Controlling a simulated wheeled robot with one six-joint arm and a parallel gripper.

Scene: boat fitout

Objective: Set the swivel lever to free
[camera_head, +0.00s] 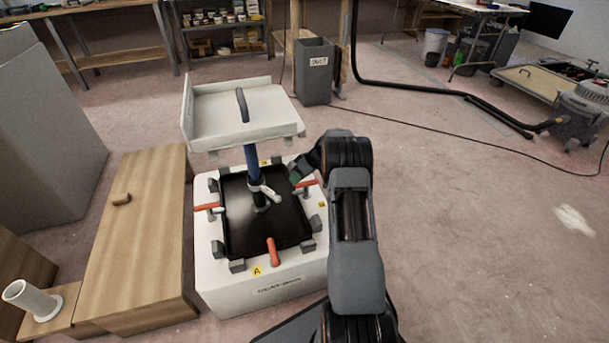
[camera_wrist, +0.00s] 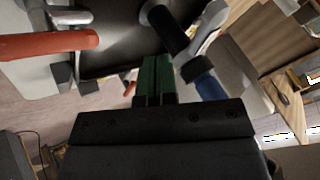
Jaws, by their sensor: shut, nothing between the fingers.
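A pale grey lever (camera_head: 268,192) sticks out from a collar on the blue and black pedestal post (camera_head: 252,162), under a white seat (camera_head: 240,115). I take it for the swivel lever; no setting marks are legible. It also shows in the wrist view (camera_wrist: 207,28), to the right of the black part of the post. My gripper (camera_head: 296,175) is to the right of the post, apart from the lever in the head view. In the wrist view its green fingers (camera_wrist: 154,76) are together and empty, pointing toward the black base plate.
The black plate (camera_head: 290,225) sits on a white box (camera_head: 225,285) with grey blocks and orange-handled clamps (camera_head: 273,251) around it. One orange handle (camera_wrist: 48,44) is near in the wrist view. A wooden cabinet (camera_head: 135,235) stands left.

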